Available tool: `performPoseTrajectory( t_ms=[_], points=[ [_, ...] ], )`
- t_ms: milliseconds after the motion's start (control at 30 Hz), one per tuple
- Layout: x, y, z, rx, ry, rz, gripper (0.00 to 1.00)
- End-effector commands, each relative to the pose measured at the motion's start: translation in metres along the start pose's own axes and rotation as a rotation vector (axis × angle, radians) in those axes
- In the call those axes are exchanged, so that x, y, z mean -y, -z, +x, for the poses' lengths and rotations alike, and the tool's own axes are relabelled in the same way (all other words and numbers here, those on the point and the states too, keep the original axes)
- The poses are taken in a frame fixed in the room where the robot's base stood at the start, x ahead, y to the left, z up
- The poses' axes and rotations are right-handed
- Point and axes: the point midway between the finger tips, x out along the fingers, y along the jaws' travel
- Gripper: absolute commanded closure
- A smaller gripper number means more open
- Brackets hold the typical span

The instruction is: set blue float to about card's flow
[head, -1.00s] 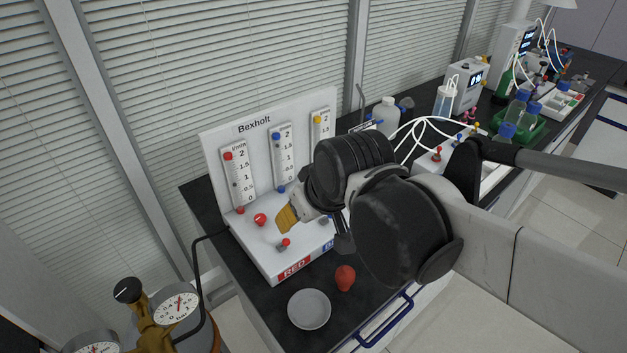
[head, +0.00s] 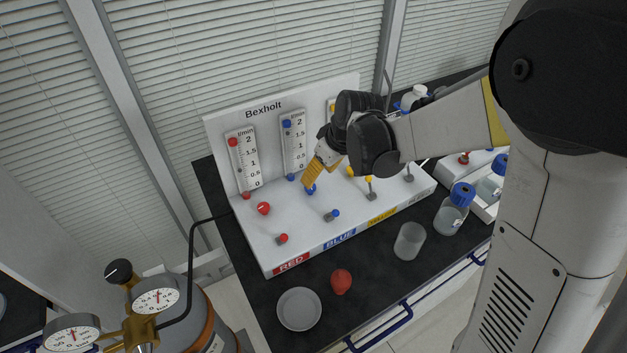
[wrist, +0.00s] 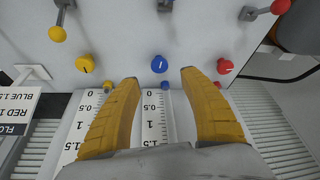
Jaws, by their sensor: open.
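The white Bexholt panel (head: 222,160) carries a blue flow tube (head: 294,145) beside a red one. A small dark mark near the top of the blue tube may be its float; I cannot tell its exact reading. The blue knob (head: 310,190) sits below this tube, and it also shows in the wrist view (wrist: 159,64). My gripper (head: 309,180) is open and empty. In the wrist view its yellow fingertips (wrist: 159,76) lie either side of the blue knob's line, just short of it. The card (wrist: 14,112) shows partly, with a line "BLUE 1.5"; its edge is cut off.
A red knob (head: 263,208) and a yellow knob (wrist: 85,63) flank the blue one. Toggle levers, one blue-tipped (head: 333,215), stand in front. A white dish (head: 299,309), a red object (head: 341,281) and a clear beaker (head: 409,241) stand on the dark bench.

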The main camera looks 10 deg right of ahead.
Motion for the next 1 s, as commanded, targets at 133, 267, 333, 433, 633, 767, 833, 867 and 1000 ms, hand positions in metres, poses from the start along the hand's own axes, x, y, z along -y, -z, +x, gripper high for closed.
performPoseTrajectory(
  t_ms=[133,267,333,433,633,767,833,867,1000],
  points=[
    [0.0,-0.001,0.035,0.0,0.0,0.0,0.48],
    [0.0,-0.001,0.058,0.0,0.0,0.0,0.48],
    [0.0,-0.001,0.067,-0.001,0.0,0.001,0.48],
    [0.0,0.0,0.075,-0.001,0.0,0.001,0.48],
    [0.0,0.0,0.079,-0.001,-0.001,0.002,0.48],
    [0.0,0.0,0.078,-0.001,-0.001,0.002,0.48],
    [0.0,0.0,0.078,-0.001,-0.001,0.002,0.62],
    [0.0,0.0,0.078,-0.001,-0.001,0.002,0.71],
    [0.0,0.0,0.078,-0.001,-0.001,0.002,1.0]
  ],
)
